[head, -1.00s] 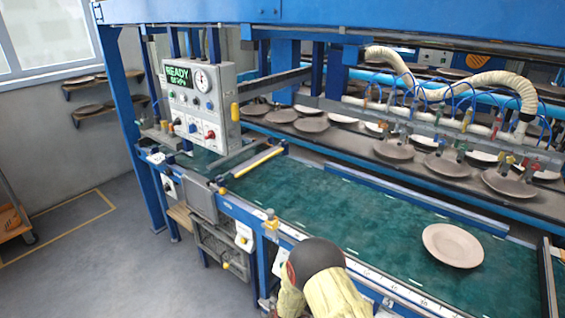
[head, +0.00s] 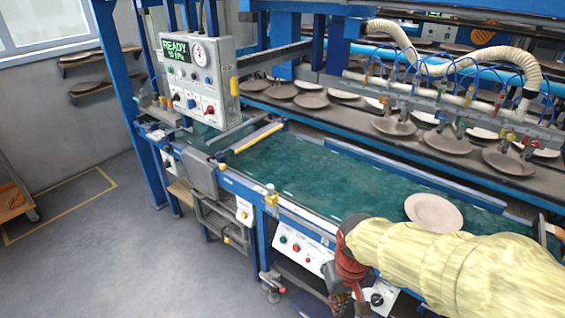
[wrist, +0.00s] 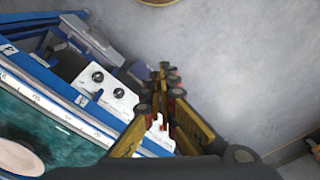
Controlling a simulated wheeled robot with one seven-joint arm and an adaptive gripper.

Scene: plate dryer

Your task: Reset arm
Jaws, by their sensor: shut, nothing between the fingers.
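My arm, in a pale yellow sleeve, reaches in from the lower right of the head view. My gripper (head: 345,300) hangs low at its end, in front of the machine's front edge, and is partly cut off by the bottom of the picture. In the wrist view my gripper (wrist: 163,85) has its yellow and black fingers together with nothing held. It is over the floor side, beside a white panel with dark knobs (wrist: 105,88). A pale plate (head: 434,212) lies on the green belt (head: 330,180) behind my arm; part of it shows in the wrist view (wrist: 18,158).
A control box (head: 195,80) with a green READY display stands at the left end of the belt. Several plates sit on the dark conveyor (head: 350,118) behind, under hoses (head: 465,60). A cart (head: 14,203) stands far left. The floor (head: 100,255) at left is clear.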

